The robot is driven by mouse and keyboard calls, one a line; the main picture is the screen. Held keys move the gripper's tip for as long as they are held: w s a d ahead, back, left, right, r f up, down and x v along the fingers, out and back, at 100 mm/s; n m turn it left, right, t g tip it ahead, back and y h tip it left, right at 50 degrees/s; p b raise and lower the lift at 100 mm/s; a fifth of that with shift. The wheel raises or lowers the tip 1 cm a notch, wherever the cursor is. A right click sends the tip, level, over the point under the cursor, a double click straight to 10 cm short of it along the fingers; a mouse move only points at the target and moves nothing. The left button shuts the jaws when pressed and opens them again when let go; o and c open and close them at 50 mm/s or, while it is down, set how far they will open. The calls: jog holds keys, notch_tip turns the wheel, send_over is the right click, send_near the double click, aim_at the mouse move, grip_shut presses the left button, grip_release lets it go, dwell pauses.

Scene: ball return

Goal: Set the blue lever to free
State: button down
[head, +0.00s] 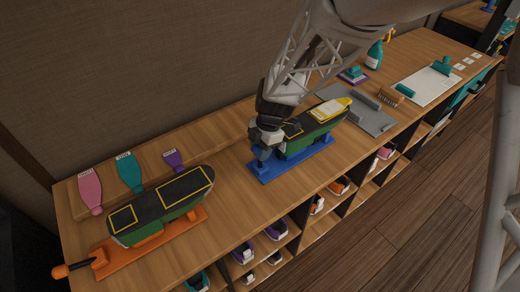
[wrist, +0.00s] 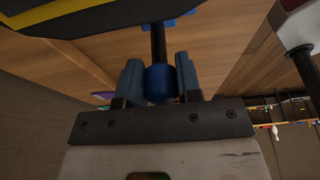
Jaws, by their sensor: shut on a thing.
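The blue lever's round knob (wrist: 160,84) sits on a dark rod between the two fingers of my gripper (wrist: 158,78) in the wrist view. My gripper is shut on this knob. In the head view my gripper (head: 260,153) is at the left end of the blue stand (head: 290,163), and it hides the lever there. A green and black shoe-shaped piece (head: 305,141) with a yellow-edged end is mounted on the blue stand. No free or locked marking can be read in these views.
To the left, an orange stand (head: 150,243) with its own lever (head: 75,268) bears another green and black piece (head: 165,205). Pink, teal and purple tags (head: 130,172) lie behind it. A grey mat (head: 370,115) is to the right. Shelves with shoes are below the wooden top.

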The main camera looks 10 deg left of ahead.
dwell(0.3)
jog(key=c, duration=0.8)
grip_release()
jog(key=shift+v, duration=3.85)
